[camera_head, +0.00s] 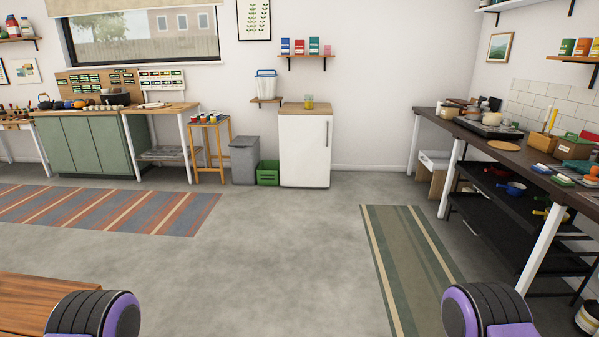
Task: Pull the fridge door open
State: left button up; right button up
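A small white fridge (304,150) with a wooden top stands against the far wall, near the middle of the head view. Its door is shut, and a dark vertical handle (326,133) sits on the door's right side. A small yellow-green jar (309,102) stands on its top. Black and purple rounded parts of my own body show at the bottom left and bottom right. Neither gripper can be seen, and the fridge is well across the room from me.
Grey floor (280,240) lies clear up to the fridge. A grey bin (245,161) and a green crate (268,173) stand to its left. A long dark counter (475,138) runs along the right. A wooden surface (30,303) is near at lower left. Rugs lie on both sides.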

aim_at(305, 140)
jog(key=z, duration=0.05)
jog(key=i, duration=2.55)
jog(key=z, duration=0.3)
jog(key=i, duration=2.55)
jog(key=z, duration=0.25)
jog(key=i, duration=1.2)
jog(key=z, duration=0.1)
